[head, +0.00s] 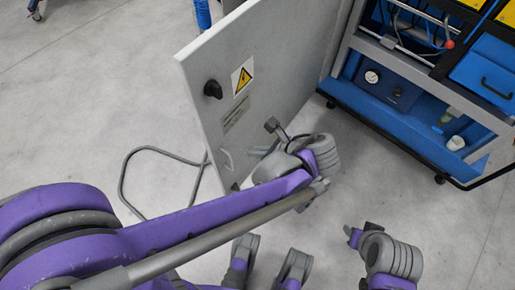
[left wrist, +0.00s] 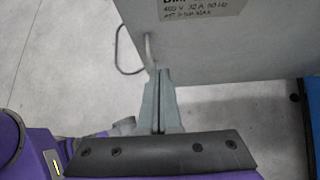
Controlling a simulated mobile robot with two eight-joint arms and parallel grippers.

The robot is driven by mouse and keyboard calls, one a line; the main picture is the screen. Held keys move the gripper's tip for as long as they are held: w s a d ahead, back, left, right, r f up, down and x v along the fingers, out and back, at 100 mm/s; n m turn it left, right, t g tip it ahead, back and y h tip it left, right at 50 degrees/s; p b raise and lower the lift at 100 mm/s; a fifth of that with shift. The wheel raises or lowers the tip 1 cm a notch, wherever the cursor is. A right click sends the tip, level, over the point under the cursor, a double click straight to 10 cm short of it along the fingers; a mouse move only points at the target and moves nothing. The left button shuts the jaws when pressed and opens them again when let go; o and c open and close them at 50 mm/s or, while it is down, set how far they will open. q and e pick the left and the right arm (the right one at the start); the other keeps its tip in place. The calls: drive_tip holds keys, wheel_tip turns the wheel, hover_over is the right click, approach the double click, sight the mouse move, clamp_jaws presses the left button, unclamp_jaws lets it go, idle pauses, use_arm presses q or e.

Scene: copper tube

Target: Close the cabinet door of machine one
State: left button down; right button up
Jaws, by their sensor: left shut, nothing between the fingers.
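The light grey cabinet door (head: 270,65) stands open, swung out from the machine (head: 400,120) at the upper right. It carries a black knob (head: 213,89), a yellow warning sign (head: 242,76) and a small pale handle (head: 228,160) near its lower edge. My left gripper (head: 257,150) is shut and empty, in front of the door's lower part. In the left wrist view its shut fingers (left wrist: 160,82) point at the door's lower edge, close beside the pale handle (left wrist: 150,48). I cannot tell whether they touch the door.
The machine's blue lower shelf holds a gauge (head: 372,77) and a white cup (head: 456,143). It stands on castors. A grey cable (head: 125,180) loops on the floor left of the door. The concrete floor (head: 90,110) at left is mostly clear.

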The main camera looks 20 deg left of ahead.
sight(225, 144)
use_arm(q)
drive_tip(key=x, duration=0.3)
drive_tip(key=a+r+b+x, duration=0.1)
drive_tip(key=x, duration=0.2)
drive_tip(key=b+x, duration=0.1)
drive_tip(key=x, duration=0.2)
drive_tip(key=shift+w+a+r, duration=0.2)
drive_tip(key=shift+r, duration=0.05)
drive_tip(key=shift+w+a, duration=0.15)
drive_tip(key=shift+a, duration=0.3)
drive_tip(key=shift+a, duration=0.1)
